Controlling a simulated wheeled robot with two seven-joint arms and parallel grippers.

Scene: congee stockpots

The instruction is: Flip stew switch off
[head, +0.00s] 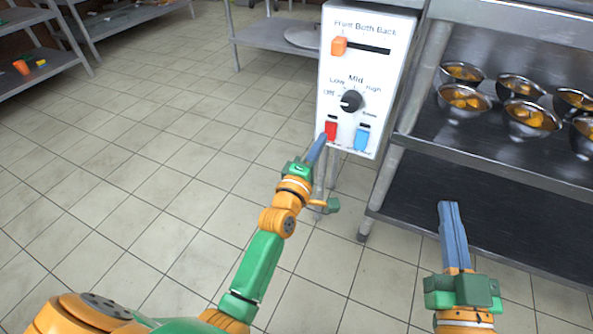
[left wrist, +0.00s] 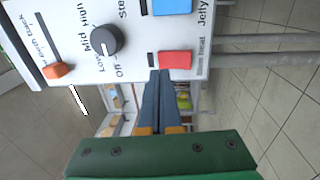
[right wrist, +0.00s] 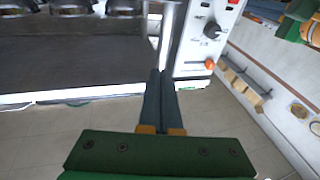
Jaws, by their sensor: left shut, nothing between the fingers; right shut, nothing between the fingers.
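A white control panel (head: 382,70) stands upright, with an orange slider (head: 339,46), a black knob (head: 351,101), a red switch (head: 331,130) and a blue switch (head: 362,137). The slider is at the left end of its slot, by "Front". A label partly reading "Ste" is above the blue switch and "Jelly" below it. The label under the red switch is unclear. My left gripper (head: 320,149) is shut and empty, its tips at the red switch; in the left wrist view (left wrist: 160,76) I cannot tell whether they touch. My right gripper (head: 448,208) is shut and empty, lower right.
A metal rack (head: 480,163) right of the panel holds several metal bowls (head: 463,99) of orange food. My right gripper is in front of its lower shelf. A metal table (head: 262,34) stands behind the panel, more shelves (head: 55,65) at far left. The tiled floor (head: 140,130) is clear.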

